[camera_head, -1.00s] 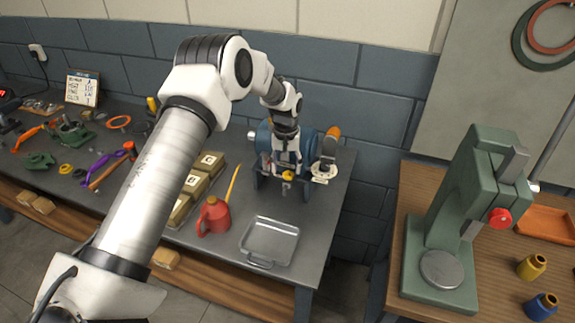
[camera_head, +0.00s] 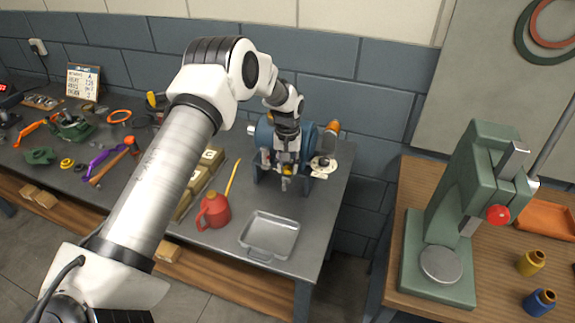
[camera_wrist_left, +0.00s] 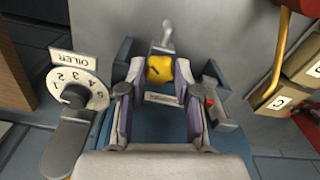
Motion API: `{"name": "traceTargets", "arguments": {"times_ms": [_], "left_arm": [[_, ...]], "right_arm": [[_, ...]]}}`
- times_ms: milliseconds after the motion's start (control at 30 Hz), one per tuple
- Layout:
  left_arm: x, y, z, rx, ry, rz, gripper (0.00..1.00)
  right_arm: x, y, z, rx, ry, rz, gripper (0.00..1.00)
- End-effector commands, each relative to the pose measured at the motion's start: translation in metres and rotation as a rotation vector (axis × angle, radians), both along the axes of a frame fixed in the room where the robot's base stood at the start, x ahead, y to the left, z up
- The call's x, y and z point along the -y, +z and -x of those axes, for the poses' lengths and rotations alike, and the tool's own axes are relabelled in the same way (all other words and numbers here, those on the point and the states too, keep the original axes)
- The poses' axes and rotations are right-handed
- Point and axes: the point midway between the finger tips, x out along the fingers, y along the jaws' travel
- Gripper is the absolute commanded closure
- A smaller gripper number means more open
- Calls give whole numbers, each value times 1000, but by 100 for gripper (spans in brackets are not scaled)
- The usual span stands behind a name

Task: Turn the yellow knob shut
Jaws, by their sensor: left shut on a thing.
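The yellow knob (camera_wrist_left: 160,69) sits between the two fingertips of my left gripper (camera_wrist_left: 155,80) in the left wrist view. A dark mark shows on its face, and a small metal spout stands just beyond it. My left gripper, also in the head view (camera_head: 286,172), is shut on the knob at the front of the blue machine (camera_head: 265,135). In the head view the knob is a small yellow spot, mostly hidden by the gripper. A dial plate marked OILER (camera_wrist_left: 88,90), with a grey lever, is beside the gripper. My right gripper is not in view.
A metal tray (camera_head: 244,243), a red oil can (camera_head: 214,210) and several labelled boxes (camera_head: 211,158) stand on the grey bench near the machine. A green press (camera_head: 428,225) stands on the wooden table at right. The bench's right edge is close.

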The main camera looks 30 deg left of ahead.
Motion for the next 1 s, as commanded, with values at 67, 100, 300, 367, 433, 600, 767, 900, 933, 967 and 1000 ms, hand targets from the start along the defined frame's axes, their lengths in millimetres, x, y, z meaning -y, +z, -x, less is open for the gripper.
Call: {"name": "traceTargets", "arguments": {"times_ms": [67, 100, 300, 367, 433, 600, 767, 900, 933, 967, 1000], "left_arm": [[0, -3, 0, 1, -21, -1, 100], [0, -3, 0, 1, -35, -1, 100], [0, -5, 0, 1, -147, -1, 100], [0, -5, 0, 1, -194, -1, 100], [0, -5, 0, 1, -252, -1, 100], [0, -5, 0, -1, -411, -1, 100], [0, -5, 0, -1, -561, -2, 100], [0, -4, 0, -1, -680, -2, 100], [0, -4, 0, -2, -704, -2, 100], [0, -4, 0, -2, -725, -2, 100], [0, -4, 1, -2, -753, -2, 100]], "right_arm": [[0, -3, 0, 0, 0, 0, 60], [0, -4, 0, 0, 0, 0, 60], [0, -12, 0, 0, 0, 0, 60], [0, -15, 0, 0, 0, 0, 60], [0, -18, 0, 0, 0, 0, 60], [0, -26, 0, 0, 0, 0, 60], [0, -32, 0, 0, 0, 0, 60], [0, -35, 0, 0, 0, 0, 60], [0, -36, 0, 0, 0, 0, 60], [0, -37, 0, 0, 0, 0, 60], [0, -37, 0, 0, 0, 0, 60]]}}
